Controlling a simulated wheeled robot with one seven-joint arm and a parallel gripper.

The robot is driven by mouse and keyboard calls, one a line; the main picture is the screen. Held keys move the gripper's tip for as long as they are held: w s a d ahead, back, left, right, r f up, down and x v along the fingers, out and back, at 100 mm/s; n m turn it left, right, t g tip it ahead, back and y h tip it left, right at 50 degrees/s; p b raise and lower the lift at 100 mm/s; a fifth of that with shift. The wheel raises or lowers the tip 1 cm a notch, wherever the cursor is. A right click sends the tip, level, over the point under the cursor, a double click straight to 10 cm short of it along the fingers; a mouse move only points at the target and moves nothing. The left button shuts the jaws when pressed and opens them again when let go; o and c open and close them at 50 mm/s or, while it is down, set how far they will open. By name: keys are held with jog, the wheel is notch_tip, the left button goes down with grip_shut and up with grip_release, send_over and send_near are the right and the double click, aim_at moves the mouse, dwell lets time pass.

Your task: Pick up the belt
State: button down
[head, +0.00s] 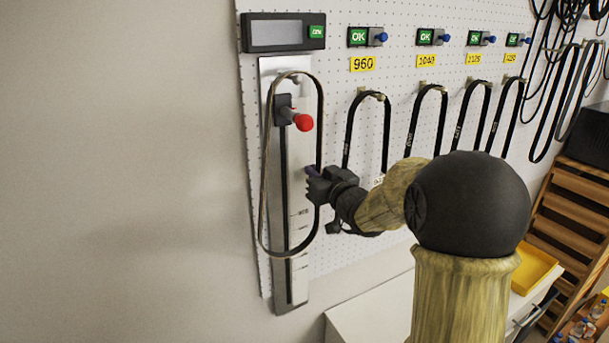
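A thin dark belt (264,190) hangs as a long loop from a peg at the top of a silver measuring plate (270,80) on the pegboard. The loop hangs around a slider with a red knob (303,122) and reaches low on the plate. My gripper (312,184) is at the belt's right strand, about mid-height. Its fingers overlap the strand in this view. I cannot tell whether they touch or grip it, and part of the strand is hidden there.
Several black belts, one of them here (348,130), hang on hooks to the right, under yellow number labels (362,64) and green OK boxes. A display box (275,33) is above the plate. A white worktop (365,310) with a yellow tray (535,268) is lower right.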

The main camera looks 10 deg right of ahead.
jog(key=r, duration=0.2)
jog(key=r+b, duration=0.1)
jog(key=r, duration=0.1)
jog(key=r+b, duration=0.1)
jog(key=r, duration=0.1)
jog(key=shift+s+r, duration=0.25)
jog(key=b, duration=0.5)
send_near(321, 151)
jog(key=v, duration=0.7)
jog(key=shift+s+r, duration=0.25)
jog(key=shift+r, duration=0.05)
jog(key=shift+w, duration=0.1)
